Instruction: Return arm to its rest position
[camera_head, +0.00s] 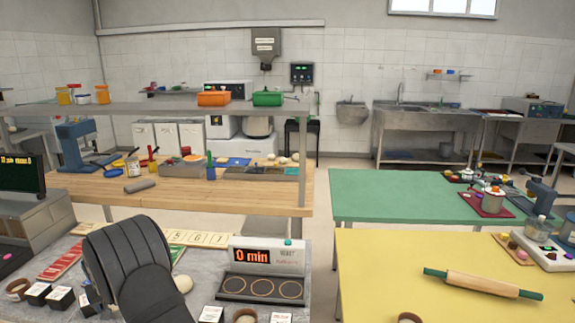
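A large black ribbed part in the front left of the head view looks like a link of my arm. It stands over the grey counter (205,268) and hides part of it. My gripper's fingers do not show, so I cannot tell what state they are in or whether they hold anything.
Near the arm are a timer unit reading "0 min" (265,257), a numbered strip (205,238), small dark boxes (62,299) and a pale round item (183,283). A rolling pin (483,283) lies on the yellow table (385,265). The green table (390,190) is largely clear.

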